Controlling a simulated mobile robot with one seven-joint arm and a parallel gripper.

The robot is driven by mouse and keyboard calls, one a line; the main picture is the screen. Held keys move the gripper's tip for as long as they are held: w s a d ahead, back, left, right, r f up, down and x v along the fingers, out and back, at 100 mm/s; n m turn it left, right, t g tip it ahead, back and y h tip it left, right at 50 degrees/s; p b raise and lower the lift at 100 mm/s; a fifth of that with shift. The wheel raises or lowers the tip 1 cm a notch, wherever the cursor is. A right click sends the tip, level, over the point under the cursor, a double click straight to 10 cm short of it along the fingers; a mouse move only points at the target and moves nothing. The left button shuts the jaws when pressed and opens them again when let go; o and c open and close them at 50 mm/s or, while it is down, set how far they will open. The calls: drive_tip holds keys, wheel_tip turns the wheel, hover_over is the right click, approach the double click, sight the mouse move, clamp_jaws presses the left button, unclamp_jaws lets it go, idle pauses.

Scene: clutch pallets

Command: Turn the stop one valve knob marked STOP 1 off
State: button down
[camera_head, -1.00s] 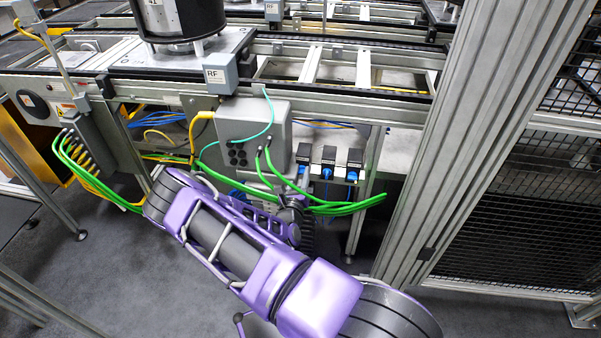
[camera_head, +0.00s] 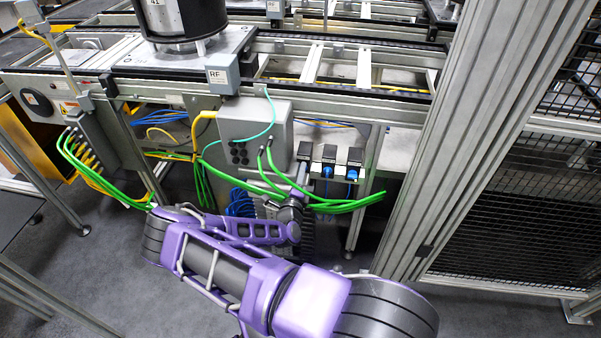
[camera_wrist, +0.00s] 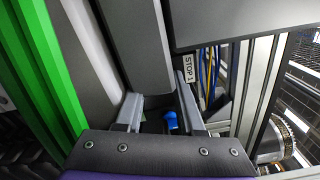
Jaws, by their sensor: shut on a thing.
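The plate marked STOP 1 (camera_wrist: 188,68) shows in the wrist view, just above the right finger. A blue knob (camera_wrist: 171,122) shows between the two fingers of my gripper (camera_wrist: 158,112), close to the right finger. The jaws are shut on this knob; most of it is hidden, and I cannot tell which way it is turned. In the head view my gripper (camera_head: 302,174) is at the leftmost of a row of dark valve blocks (camera_head: 304,149), under the conveyor. The knob there is hidden by the gripper.
Two more blue knobs (camera_head: 328,171) (camera_head: 352,173) sit close to the right. Green cables (camera_head: 340,207) cross around my wrist, and one fills the left of the wrist view (camera_wrist: 45,70). A grey box (camera_head: 255,133) is to the left. A metal post (camera_head: 470,140) stands at right.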

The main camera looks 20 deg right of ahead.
drive_tip(key=shift+n, duration=1.7)
drive_tip(key=shift+f, duration=0.1)
drive_tip(key=c, duration=0.5)
unclamp_jaws()
drive_tip(key=p+v, duration=0.1)
drive_tip(key=v, duration=1.6)
drive_tip(key=shift+s+a, duration=0.15)
drive_tip(key=shift+s, duration=0.05)
